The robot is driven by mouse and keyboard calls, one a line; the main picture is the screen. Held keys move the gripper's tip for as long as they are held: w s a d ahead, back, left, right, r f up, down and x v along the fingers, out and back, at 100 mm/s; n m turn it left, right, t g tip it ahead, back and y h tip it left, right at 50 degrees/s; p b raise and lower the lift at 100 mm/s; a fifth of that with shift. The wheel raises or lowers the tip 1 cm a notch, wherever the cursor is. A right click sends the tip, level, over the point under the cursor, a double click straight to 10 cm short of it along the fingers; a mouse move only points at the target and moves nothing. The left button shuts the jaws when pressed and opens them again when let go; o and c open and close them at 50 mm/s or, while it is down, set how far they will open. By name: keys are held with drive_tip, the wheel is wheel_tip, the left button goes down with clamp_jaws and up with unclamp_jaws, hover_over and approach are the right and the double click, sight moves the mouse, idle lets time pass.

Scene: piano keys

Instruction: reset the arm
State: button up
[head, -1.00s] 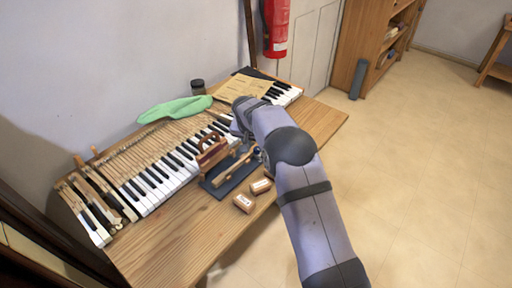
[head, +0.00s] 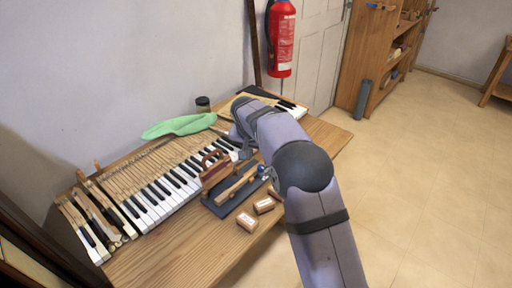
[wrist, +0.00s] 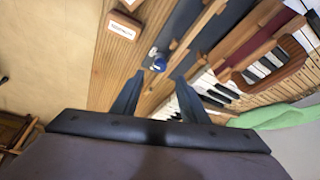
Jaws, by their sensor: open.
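My arm reaches over the right part of the wooden table (head: 165,262) in the head view. My gripper (wrist: 158,85) shows in the wrist view with its two dark fingers apart and nothing between them. It is above the table near the front edge of the keyboard. A row of piano keys (head: 150,205) runs along the table, and white and black keys also show in the wrist view (wrist: 190,106). In the head view the fingers are mostly hidden by the arm.
A dark tray (head: 222,207) holds wooden parts, with a brown handled block (head: 213,172) beside the keys. Small labelled boxes (head: 247,221) lie in front. A green cloth (head: 180,126), a dark jar (head: 203,104) and a red fire extinguisher (head: 281,40) are behind. The table's front left is clear.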

drive_tip(key=shift+s, duration=0.1)
drive_tip(key=s+d+n+g+y+p, duration=0.1)
drive_tip(key=s+d, duration=0.3)
drive_tip(key=s, duration=1.5)
drive_tip(key=s+d+n+g+p, duration=0.3)
drive_tip(key=s+d, duration=0.1)
drive_tip(key=s, duration=1.4)
drive_tip(key=shift+s+d+r+n+y+p, duration=0.25)
drive_tip(key=shift+s+d+n+y+p, duration=0.15)
